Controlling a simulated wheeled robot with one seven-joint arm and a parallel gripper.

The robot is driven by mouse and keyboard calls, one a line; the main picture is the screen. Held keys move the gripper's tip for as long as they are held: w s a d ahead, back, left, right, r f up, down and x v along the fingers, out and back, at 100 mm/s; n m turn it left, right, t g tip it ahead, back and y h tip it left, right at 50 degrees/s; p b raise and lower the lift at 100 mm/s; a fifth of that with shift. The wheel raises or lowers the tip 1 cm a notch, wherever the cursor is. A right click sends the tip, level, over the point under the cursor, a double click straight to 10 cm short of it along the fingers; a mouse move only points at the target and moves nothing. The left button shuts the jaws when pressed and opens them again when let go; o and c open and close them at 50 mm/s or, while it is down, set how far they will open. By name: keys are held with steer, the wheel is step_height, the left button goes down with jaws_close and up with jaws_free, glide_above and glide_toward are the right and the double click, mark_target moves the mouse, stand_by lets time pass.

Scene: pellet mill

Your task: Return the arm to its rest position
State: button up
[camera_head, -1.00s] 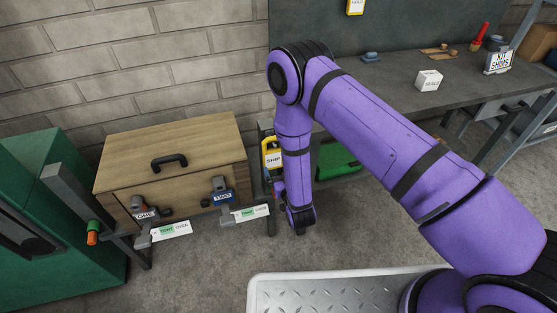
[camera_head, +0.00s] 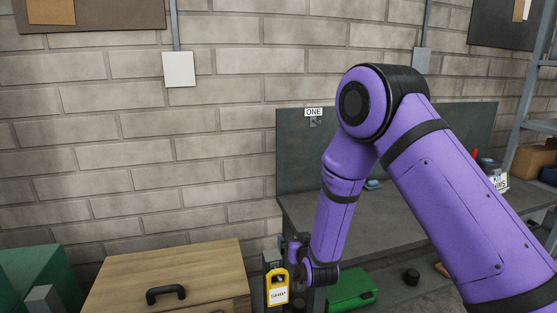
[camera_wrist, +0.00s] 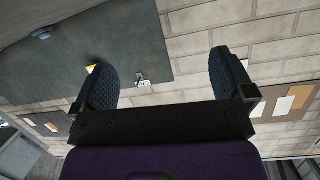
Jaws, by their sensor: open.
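My purple arm (camera_head: 440,190) reaches in from the right in the head view, bends at a high elbow and drops to the wrist. My gripper (camera_wrist: 165,85) shows in the wrist view with its two dark ribbed fingers wide apart and nothing between them. It faces the brick wall and the grey back panel. In the head view the wrist end is beside the yellow SHIP tag (camera_head: 278,287), at the left end of the workbench; the fingers are hard to make out there.
A wooden box with a black handle (camera_head: 165,293) stands at the lower left, with a green cabinet (camera_head: 35,275) beyond it. The grey workbench (camera_head: 410,210) runs along the wall on the right. A green case (camera_head: 352,288) sits under it. A ONE label (camera_head: 314,112) hangs on the panel.

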steer(key=s+d+r+g, duration=0.1)
steer(key=s+d+r, duration=0.25)
steer(key=r, duration=0.45)
steer(key=s+d+r+g+h, duration=0.1)
steer(key=s+d+r+g, duration=0.15)
steer(key=d+r, duration=0.45)
steer(key=s+d+r+g, duration=0.1)
steer(key=s+d+r, duration=0.2)
steer(key=r, duration=0.7)
steer(key=s+d+r+g+h, duration=0.1)
steer(key=s+d+r, duration=0.1)
steer(key=s, duration=0.8)
steer(key=s+d+r+m+g, duration=0.1)
steer(key=s+d+r+g, duration=0.1)
steer(key=s+d, duration=0.3)
steer(key=s+d+r+g+h, duration=0.1)
steer(key=s+d+r, duration=0.3)
steer(key=s, duration=1)
steer(key=shift+s+m+g+h, duration=0.3)
steer(key=shift+s+g, duration=0.05)
steer(key=shift+r, duration=0.1)
